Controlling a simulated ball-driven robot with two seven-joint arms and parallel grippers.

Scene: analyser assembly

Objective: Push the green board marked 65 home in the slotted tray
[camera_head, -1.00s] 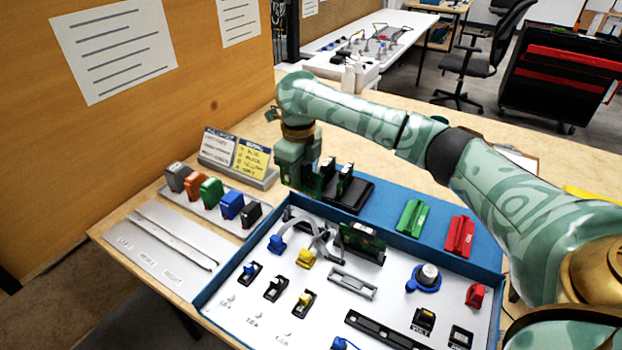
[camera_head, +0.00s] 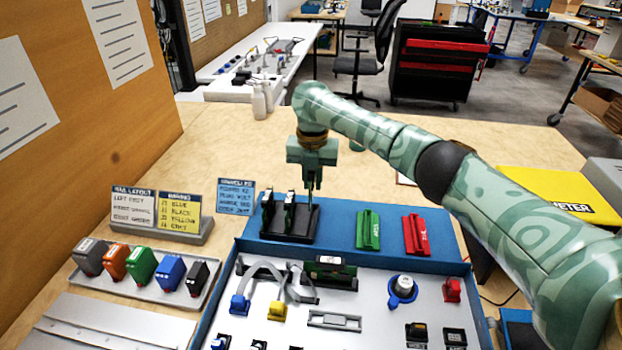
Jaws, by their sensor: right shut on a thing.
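The slotted tray (camera_head: 300,234) is a black rack at the back left of the blue-edged work panel. Dark upright boards, one of them (camera_head: 289,212), stand in its left and middle slots. My right gripper (camera_head: 312,188) points down over the tray's right end, shut on a thin green board seen nearly edge-on. Its lower edge is close to the tray; I cannot tell how deep it sits in a slot. No 65 is readable. My left gripper is not in view.
Another green board (camera_head: 328,265) stands in a black holder on the panel. Green (camera_head: 368,230) and red (camera_head: 416,233) blocks lie right of the tray. Sign cards (camera_head: 236,196) stand to its left. Bare table lies behind the tray.

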